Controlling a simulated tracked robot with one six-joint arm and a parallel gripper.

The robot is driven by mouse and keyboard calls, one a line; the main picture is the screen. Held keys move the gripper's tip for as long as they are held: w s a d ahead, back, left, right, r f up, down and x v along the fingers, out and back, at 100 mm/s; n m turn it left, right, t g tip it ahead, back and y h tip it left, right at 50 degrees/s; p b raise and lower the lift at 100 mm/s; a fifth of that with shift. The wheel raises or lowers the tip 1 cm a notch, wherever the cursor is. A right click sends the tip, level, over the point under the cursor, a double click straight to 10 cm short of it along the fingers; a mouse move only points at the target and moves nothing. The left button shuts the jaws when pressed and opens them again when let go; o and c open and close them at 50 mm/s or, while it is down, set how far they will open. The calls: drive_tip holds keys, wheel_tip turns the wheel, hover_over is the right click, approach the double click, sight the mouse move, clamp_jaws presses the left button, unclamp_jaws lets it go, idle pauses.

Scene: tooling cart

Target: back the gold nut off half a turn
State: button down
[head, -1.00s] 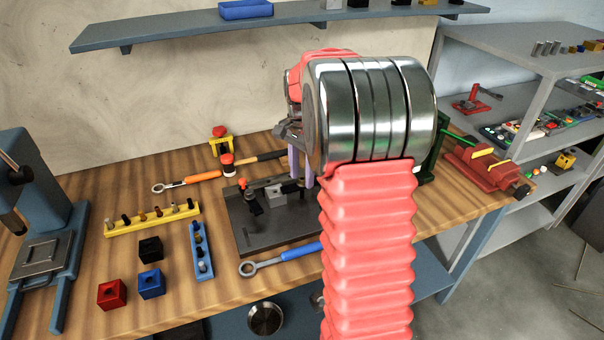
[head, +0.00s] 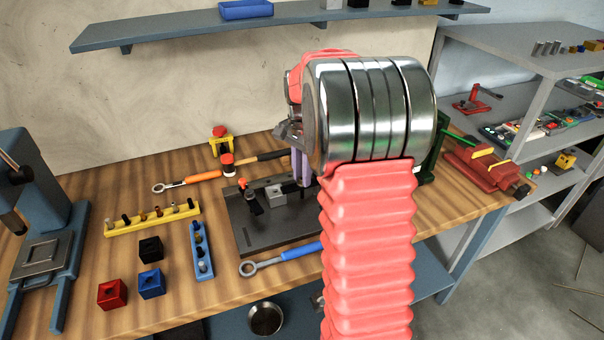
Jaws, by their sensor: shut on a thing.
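My gripper (head: 301,180) hangs downward at the left of my wrist, its lilac fingers low over the right part of a dark fixture plate (head: 248,238). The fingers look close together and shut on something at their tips. The gold nut itself cannot be made out; the fingers and my arm hide that spot. On the plate, left of the fingers, are a grey block (head: 273,197) and a red-topped black clamp (head: 248,197).
A blue-handled wrench (head: 285,256) lies in front of the plate, an orange-handled one (head: 190,180) behind left. A yellow rack (head: 150,220), a blue rack (head: 201,250) and several small blocks stand left. A red vise (head: 485,168) is at right. My arm hides the bench centre.

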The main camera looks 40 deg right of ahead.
drive_tip(key=shift+n, duration=0.4)
drive_tip(key=n, duration=1.2)
drive_tip(key=shift+w, duration=0.1)
drive_tip(key=n, duration=0.5)
drive_tip(key=shift+d+r, duration=0.1)
drive_tip(key=n, duration=0.5)
idle(0.4)
drive_tip(key=c, duration=1.6)
unclamp_jaws()
